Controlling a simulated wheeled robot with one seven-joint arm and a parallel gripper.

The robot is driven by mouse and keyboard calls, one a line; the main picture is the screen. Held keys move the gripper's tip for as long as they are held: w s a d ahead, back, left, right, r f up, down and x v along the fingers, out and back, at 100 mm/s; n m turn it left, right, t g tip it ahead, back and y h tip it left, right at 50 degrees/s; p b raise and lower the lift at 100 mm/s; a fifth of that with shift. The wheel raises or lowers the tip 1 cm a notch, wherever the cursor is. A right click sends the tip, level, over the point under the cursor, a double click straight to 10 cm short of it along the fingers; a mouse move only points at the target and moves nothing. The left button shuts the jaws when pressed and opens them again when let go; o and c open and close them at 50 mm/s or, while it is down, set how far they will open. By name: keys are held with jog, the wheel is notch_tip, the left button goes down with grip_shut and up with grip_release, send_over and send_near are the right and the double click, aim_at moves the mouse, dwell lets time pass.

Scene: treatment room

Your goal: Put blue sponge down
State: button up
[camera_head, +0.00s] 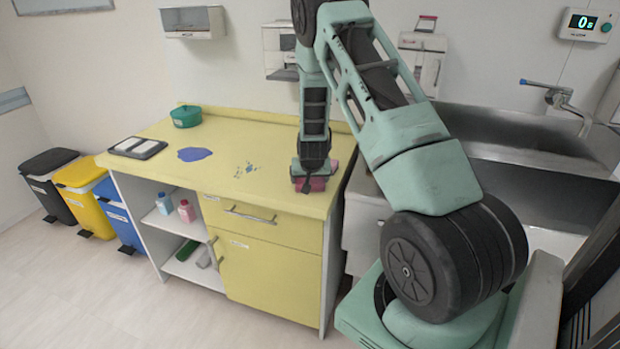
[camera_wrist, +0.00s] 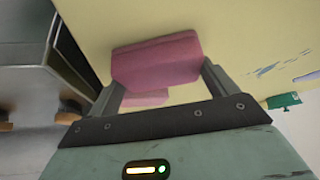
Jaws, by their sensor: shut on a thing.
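My gripper (camera_head: 312,178) hangs over the right end of the yellow counter (camera_head: 270,145). It is shut on a pink sponge-like block (camera_wrist: 157,60), which sits between the fingertips in the wrist view. The block also shows beside the fingers in the head view (camera_head: 318,185). A second pink patch (camera_wrist: 147,97) shows below it between the fingers; I cannot tell if it is a separate piece. I cannot tell whether the block touches the counter. I see no blue sponge in either view.
A dark tray (camera_head: 137,148) and a green round container (camera_head: 186,117) stand to the left. A metal sink (camera_head: 530,140) is at right. Bins (camera_head: 82,190) stand at far left.

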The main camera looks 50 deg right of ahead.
jog(key=shift+f, duration=0.2)
jog(key=o, duration=0.7)
jog(key=shift+a+r, duration=0.1)
jog(key=shift+r, duration=0.35)
jog(key=b+v, duration=0.1)
jog(key=v, duration=1)
jog(key=s+a+r+n+y, duration=0.1)
jog(key=a+r+n+y, duration=0.1)
jog(key=a, duration=0.8)
jog(key=s+a+r+n+g+y, duration=0.1)
jog(key=s+a+r+n+y, duration=0.15)
jog(key=a, duration=0.75)
jog(key=a+r+n+y, duration=0.1)
jog(key=a+n, duration=0.2)
jog(key=a, duration=0.8)
jog(key=s+a+r+n+g, duration=0.1)
jog(key=s+a+n, duration=0.2)
jog(key=s, duration=0.4)
jog(key=s+a+r+n+g, duration=0.1)
jog(key=s+a+n, duration=0.2)
jog(key=s+a, duration=0.2)
jog(key=s+a+r+n+g, duration=0.1)
jog(key=s+a, duration=0.4)
jog(key=s, duration=0.5)
jog(key=shift+s+r+n+g, duration=0.25)
jog(key=shift+r+n, duration=0.2)
jog(key=shift+n, duration=0.7)
